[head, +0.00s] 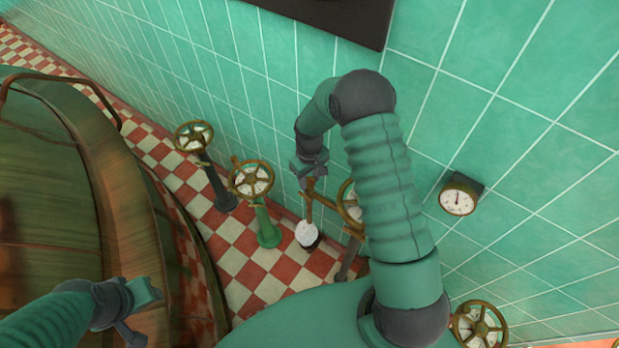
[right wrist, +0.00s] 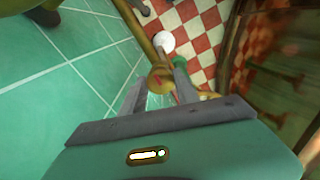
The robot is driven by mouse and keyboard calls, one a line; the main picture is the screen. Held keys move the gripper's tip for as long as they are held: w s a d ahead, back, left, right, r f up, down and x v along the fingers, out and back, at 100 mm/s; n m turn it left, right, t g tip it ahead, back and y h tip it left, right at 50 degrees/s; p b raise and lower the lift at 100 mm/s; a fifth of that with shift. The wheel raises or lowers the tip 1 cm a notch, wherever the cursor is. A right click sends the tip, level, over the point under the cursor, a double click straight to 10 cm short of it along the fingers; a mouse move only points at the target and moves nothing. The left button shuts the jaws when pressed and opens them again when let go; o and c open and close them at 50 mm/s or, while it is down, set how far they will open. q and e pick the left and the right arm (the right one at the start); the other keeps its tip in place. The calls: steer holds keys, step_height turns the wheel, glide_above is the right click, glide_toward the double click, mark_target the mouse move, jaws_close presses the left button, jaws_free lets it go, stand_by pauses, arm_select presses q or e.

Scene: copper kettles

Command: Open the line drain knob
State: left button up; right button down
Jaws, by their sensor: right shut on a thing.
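My right gripper (head: 312,174) reaches down beside the tiled wall and is shut on a brass piece at the top of a thin upright brass stem (head: 309,206). In the right wrist view the brass piece (right wrist: 160,80) sits between the two fingers. I cannot tell for certain whether this is the line drain knob. A round white thing (head: 307,234) is at the lower end of the stem, and it also shows in the right wrist view (right wrist: 163,42). My left gripper (head: 138,308) is open and empty at the lower left, in front of the copper kettle.
Brass handwheels stand on a dark post (head: 216,186) and a green post (head: 266,226) left of the stem. Another handwheel (head: 348,203) is partly hidden behind my right arm. A gauge (head: 459,197) is on the wall. The large kettle (head: 60,190) fills the left side.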

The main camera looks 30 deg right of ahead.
mark_target(309, 179)
steer(key=shift+w+r+n, duration=0.15)
steer(key=shift+w+n, duration=0.15)
steer(key=shift+w, duration=0.05)
steer(key=c, duration=1.3)
jaws_free()
steer(key=o, duration=0.4)
steer(key=shift+s, duration=0.1)
steer(key=shift+r, duration=0.1)
step_height(309, 179, up, 16)
steer(key=shift+r, duration=0.1)
